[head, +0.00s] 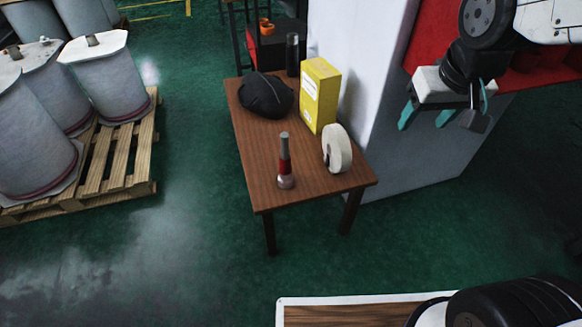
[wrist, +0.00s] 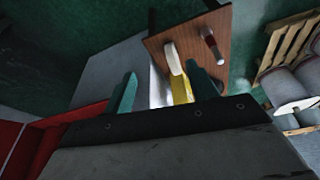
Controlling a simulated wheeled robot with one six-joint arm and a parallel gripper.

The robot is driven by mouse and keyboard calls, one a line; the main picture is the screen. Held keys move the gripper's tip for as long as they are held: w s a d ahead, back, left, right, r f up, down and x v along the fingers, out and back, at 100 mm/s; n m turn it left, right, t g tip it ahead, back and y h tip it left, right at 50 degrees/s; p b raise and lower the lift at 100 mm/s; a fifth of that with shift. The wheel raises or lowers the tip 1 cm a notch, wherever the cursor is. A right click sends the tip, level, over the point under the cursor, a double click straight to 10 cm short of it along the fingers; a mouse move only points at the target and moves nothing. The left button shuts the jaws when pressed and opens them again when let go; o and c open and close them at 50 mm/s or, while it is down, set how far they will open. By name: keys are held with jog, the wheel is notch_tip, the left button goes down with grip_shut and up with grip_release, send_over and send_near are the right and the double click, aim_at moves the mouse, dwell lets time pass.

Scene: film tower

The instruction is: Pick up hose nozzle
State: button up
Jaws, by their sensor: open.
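The hose nozzle (head: 285,162) stands upright on a small brown wooden table (head: 262,192), close to its front edge. It has a grey tip, a red middle and a wider metallic base. In the wrist view the nozzle (wrist: 212,44) shows near the top, on the table. My gripper (head: 424,116) is at the upper right in the head view, with its teal fingers apart and nothing between them. It is in the air to the right of the table, well away from the nozzle. Its fingers (wrist: 162,88) also show spread in the wrist view.
A white tape roll (head: 337,148), a yellow box (head: 320,94), a black cap-like item (head: 266,95) and a dark cylinder (head: 292,55) share the table. A pale wall or cabinet (head: 385,90) stands right beside it. A pallet (head: 120,160) with wrapped rolls is left; green floor lies between.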

jog(key=w+a+f+n+t, duration=0.1)
jog(key=w+a+f, duration=0.15)
jog(key=w, duration=0.35)
jog(key=w+a+f+t, duration=0.1)
jog(key=w+a+f, duration=0.1)
jog(key=w+f, duration=0.35)
jog(key=n+t+y, duration=0.2)
jog(key=t+y, duration=0.1)
jog(key=t, duration=0.1)
send_over(287, 157)
jog(key=s+d, duration=0.3)
jog(key=d, duration=0.5)
notch_tip(287, 157, down, 17)
jog(key=a+f+y, duration=0.1)
jog(key=f, duration=0.3)
jog(key=a+f+n, duration=0.1)
jog(key=a+f, duration=0.1)
jog(key=f, duration=0.2)
jog(key=s+a+f+t+y, duration=0.1)
jog(key=a+f, duration=0.1)
jog(key=f, duration=0.2)
jog(key=shift+a+f+y, duration=0.1)
jog(key=shift+a+y, duration=0.15)
jog(key=shift+y, duration=0.05)
jog(key=shift+n, duration=0.3)
jog(key=x, duration=0.7)
jog(key=shift+w+a+f, duration=0.1)
jog(key=shift+a+f, duration=0.15)
jog(key=shift+f, duration=0.05)
grip_shut()
